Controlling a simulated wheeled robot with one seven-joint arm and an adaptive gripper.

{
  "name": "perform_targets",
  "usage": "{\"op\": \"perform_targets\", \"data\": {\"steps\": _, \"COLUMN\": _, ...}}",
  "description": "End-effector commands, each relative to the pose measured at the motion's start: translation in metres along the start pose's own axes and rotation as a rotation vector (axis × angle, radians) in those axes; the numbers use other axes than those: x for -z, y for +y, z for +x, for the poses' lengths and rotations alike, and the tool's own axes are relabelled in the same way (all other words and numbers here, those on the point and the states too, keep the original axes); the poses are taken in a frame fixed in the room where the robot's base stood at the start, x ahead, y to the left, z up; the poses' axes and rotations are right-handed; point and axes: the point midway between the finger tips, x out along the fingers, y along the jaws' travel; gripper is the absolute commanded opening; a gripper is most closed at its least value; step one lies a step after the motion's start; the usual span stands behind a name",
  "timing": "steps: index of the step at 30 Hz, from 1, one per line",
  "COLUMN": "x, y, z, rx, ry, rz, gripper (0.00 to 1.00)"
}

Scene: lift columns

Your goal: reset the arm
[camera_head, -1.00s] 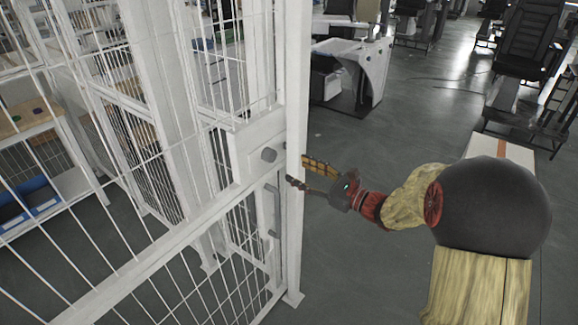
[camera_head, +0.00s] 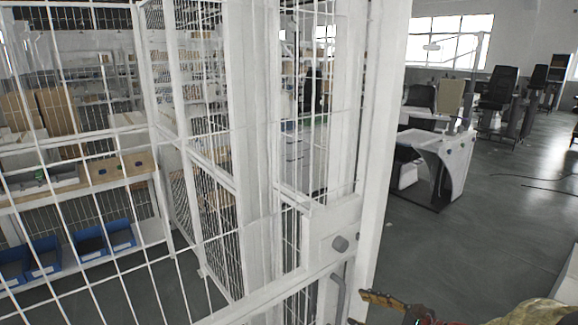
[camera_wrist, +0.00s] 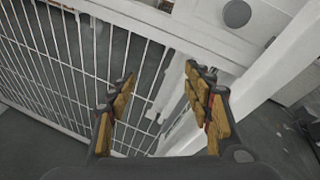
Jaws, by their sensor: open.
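My gripper (camera_head: 372,309) shows only in part at the bottom edge of the head view, right of the white fence post. In the wrist view my gripper (camera_wrist: 160,108) is open, with its two wood-coloured fingers apart and nothing between them. Behind the fingers in the wrist view is the white mesh fence (camera_wrist: 140,60) with its post. I cannot tell whether a finger touches it. Most of my arm is below the head view's frame.
Right of the post (camera_head: 378,150), grey floor (camera_head: 480,235) is open, with a white desk (camera_head: 440,160) and chairs further back.

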Motion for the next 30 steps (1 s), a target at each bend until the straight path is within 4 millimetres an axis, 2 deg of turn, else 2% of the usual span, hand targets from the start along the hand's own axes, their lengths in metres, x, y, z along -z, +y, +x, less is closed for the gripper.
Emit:
{"op": "perform_targets", "data": {"steps": 3, "x": 0.001, "y": 0.055, "z": -0.012, "rx": -0.197, "ry": 0.104, "rz": -0.197, "gripper": 0.51}}
{"op": "perform_targets", "data": {"steps": 6, "x": 0.0, "y": 0.099, "z": -0.029, "rx": -0.371, "ry": 0.183, "rz": -0.391, "gripper": 0.51}}
{"op": "perform_targets", "data": {"steps": 9, "x": -0.001, "y": 0.134, "z": -0.052, "rx": -0.541, "ry": 0.256, "rz": -0.604, "gripper": 0.51}}
{"op": "perform_targets", "data": {"steps": 12, "x": -0.002, "y": 0.158, "z": -0.081, "rx": -0.704, "ry": 0.328, "rz": -0.837, "gripper": 0.51}}
{"op": "perform_targets", "data": {"steps": 17, "x": -0.01, "y": 0.174, "z": -0.13, "rx": -0.936, "ry": 0.446, "rz": -1.234, "gripper": 0.51}}
{"op": "perform_targets", "data": {"steps": 22, "x": -0.039, "y": 0.167, "z": -0.173, "rx": -1.09, "ry": 0.577, "rz": -1.646, "gripper": 0.51}}
{"op": "perform_targets", "data": {"steps": 26, "x": -0.069, "y": 0.165, "z": -0.187, "rx": -1.098, "ry": 0.632, "rz": -1.844, "gripper": 0.51}}
{"op": "perform_targets", "data": {"steps": 30, "x": -0.103, "y": 0.168, "z": -0.184, "rx": -1.028, "ry": 0.631, "rz": -1.966, "gripper": 0.51}}
